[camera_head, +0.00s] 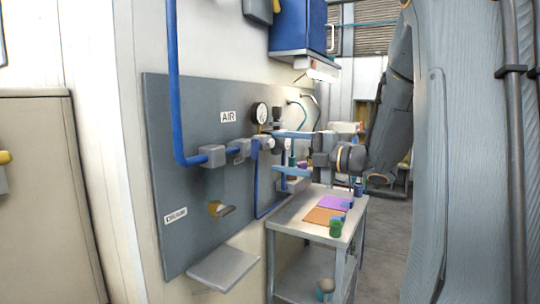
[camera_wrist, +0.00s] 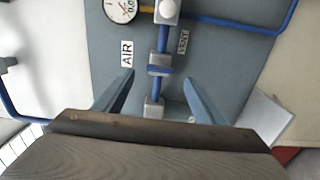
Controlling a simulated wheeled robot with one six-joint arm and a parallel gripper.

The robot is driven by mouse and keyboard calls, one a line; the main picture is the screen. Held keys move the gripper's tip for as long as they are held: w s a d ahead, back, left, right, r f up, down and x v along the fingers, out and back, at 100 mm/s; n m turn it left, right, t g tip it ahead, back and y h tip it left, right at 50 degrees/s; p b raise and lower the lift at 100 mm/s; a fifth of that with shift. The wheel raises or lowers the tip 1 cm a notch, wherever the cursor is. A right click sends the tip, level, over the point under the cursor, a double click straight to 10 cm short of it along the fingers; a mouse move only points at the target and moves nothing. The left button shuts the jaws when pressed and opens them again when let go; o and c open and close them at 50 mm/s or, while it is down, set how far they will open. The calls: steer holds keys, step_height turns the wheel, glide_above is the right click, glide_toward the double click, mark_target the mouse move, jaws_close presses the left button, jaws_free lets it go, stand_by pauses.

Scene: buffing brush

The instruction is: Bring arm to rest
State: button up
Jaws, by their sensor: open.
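My gripper (camera_head: 277,152) is in front of the grey wall panel (camera_head: 185,120), its two blue fingers spread apart one above the other. In the wrist view the fingers (camera_wrist: 160,76) are also apart, with nothing held between them. A blue pipe with grey fittings (camera_wrist: 158,62) shows beyond and between the fingertips. I cannot tell how far the fingers are from it. My dark arm reaches in from the right in the head view, above the metal cart (camera_head: 288,217). No buffing brush can be made out.
A pressure gauge (camera_head: 259,113) is on the panel. A small shelf (camera_head: 223,267) juts out below it. Open floor (camera_head: 385,240) lies right of the cart.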

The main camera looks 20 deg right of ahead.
steer(key=shift+s+d, duration=0.3)
steer(key=shift+s, duration=0.15)
steer(key=w+f+m+t+h, duration=0.1)
steer(key=w+f+m+h, duration=0.45)
steer(key=m, duration=0.25)
steer(key=s+a+f+m+g+h, duration=0.1)
steer(key=s+f+m+g+h, duration=0.25)
steer(key=f+m+h, duration=0.55)
steer(key=s+a+f+m+g+y, duration=0.1)
steer(key=s+a+f+m+g, duration=0.1)
steer(key=s, duration=0.6)
steer(key=s+a+f+m+g+y, duration=0.1)
steer(key=s+a+f+m+g, duration=0.2)
steer(key=s+f, duration=0.6)
steer(key=s+a+f+m+g+y, duration=0.1)
steer(key=s+a+f+m+g, duration=0.2)
steer(key=s+a+f+g, duration=0.3)
steer(key=s+a, duration=0.1)
steer(key=s, duration=0.2)
steer(key=shift+f+y, duration=0.1)
steer(key=shift+y, duration=0.15)
